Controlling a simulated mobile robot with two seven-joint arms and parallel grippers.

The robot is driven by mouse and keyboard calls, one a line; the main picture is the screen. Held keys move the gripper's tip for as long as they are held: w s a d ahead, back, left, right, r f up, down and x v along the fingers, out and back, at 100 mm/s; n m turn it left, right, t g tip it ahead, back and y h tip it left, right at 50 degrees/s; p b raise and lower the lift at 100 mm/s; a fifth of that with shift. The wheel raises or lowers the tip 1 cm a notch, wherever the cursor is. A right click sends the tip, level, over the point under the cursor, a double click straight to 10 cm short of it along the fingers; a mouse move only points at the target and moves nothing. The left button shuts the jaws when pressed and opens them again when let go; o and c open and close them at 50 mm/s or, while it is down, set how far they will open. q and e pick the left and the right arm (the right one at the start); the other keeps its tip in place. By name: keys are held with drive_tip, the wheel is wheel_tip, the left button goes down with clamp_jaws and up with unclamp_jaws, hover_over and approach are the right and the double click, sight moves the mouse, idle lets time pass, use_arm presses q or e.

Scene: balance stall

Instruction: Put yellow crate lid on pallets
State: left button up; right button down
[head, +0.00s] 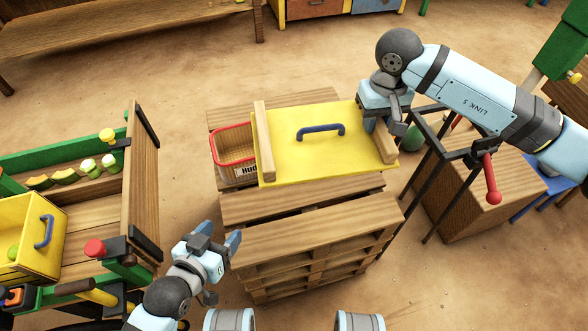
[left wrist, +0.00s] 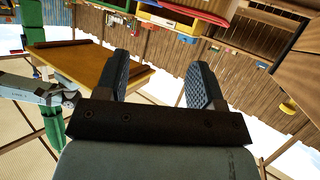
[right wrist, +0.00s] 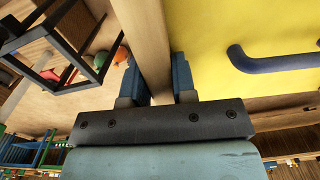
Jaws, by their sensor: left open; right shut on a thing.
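The yellow crate lid (head: 290,155) is a flat yellow panel with a blue handle and a wooden batten along each side. It is above the stacked wooden pallets (head: 310,232), over their back part; I cannot tell whether it touches them. My right gripper (head: 384,121) is shut on the lid's right batten, and the batten (right wrist: 148,45) shows between its fingers in the right wrist view. My left gripper (head: 232,243) is open and empty, left of the pallets' front. Its two fingers show apart in the left wrist view (left wrist: 157,80).
A red-rimmed basket (head: 232,147) stands on the pallets, partly hidden by the lid. A wooden stall (head: 90,200) with a yellow crate (head: 35,240) is at the left. A black metal frame (head: 432,160) and a wooden box (head: 490,200) stand at the right.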

drive_tip(key=shift+n, duration=0.6)
drive_tip(key=a+f+b, duration=0.1)
drive_tip(key=f+b, duration=0.1)
drive_tip(key=f, duration=0.5)
drive_tip(key=s+a+f+b, duration=0.1)
drive_tip(key=f+b, duration=0.1)
drive_tip(key=f, duration=0.5)
drive_tip(key=a+f+b, duration=0.2)
drive_tip(key=f+b, duration=0.1)
drive_tip(key=f, duration=0.5)
drive_tip(key=shift+s, duration=0.35)
wheel_tip(320, 180, down, 4)
drive_tip(key=shift+b, duration=0.5)
use_arm(q)
drive_tip(key=d+r+t+h, duration=0.4)
drive_tip(key=r, duration=0.3)
drive_tip(key=shift+w+r+t, duration=0.2)
drive_tip(key=shift+w+t, duration=0.1)
drive_tip(key=shift+w, duration=0.15)
use_arm(e)
drive_tip(key=c, duration=0.9)
unclamp_jaws()
drive_tip(key=shift+f, duration=0.1)
use_arm(q)
drive_tip(key=shift+r, duration=0.1)
